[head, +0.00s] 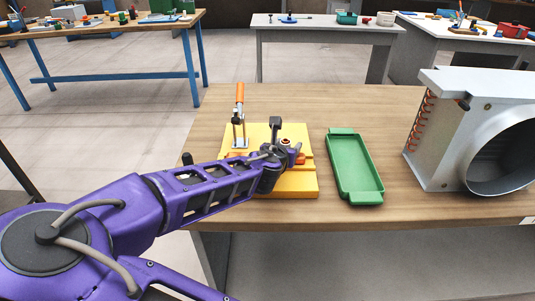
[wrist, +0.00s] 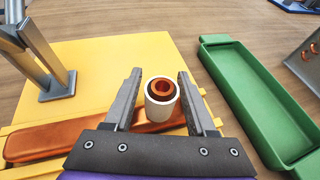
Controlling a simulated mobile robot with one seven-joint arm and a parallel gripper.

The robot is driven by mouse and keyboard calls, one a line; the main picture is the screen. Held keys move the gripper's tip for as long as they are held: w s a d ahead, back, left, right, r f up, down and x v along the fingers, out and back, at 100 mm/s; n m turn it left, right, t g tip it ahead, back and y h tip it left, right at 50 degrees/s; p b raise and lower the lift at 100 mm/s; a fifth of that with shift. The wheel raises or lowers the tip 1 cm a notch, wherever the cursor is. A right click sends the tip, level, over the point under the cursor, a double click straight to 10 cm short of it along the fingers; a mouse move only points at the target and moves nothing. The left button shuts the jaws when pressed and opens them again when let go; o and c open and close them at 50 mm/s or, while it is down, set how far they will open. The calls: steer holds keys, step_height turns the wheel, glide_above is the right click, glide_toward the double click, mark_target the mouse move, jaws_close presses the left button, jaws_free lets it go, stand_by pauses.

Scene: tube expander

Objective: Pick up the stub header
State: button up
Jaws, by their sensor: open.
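The stub header appears to be the copper-coloured bar (wrist: 45,141) lying across the yellow fixture (wrist: 110,55), with a white upright stub (wrist: 160,112) at its right part. The stub has a dark ring and a copper tube mouth on top. In the wrist view my gripper (wrist: 159,76) is open, with one finger on each side of the stub and visible gaps. In the head view my gripper (head: 282,150) is over the right part of the yellow fixture (head: 301,183) and hides much of the bar. The stub top (head: 285,141) shows just beyond it.
An orange-handled clamp (head: 239,100) stands at the fixture's back left. A green tray (head: 376,198), empty, lies right of the fixture on the wooden bench (head: 225,215). A metal duct housing (head: 440,150) stands farther right. Bare bench lies between tray and housing.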

steer(key=shift+w, duration=0.1)
steer(key=shift+c, duration=0.3)
jaws_close()
stand_by(1.2)
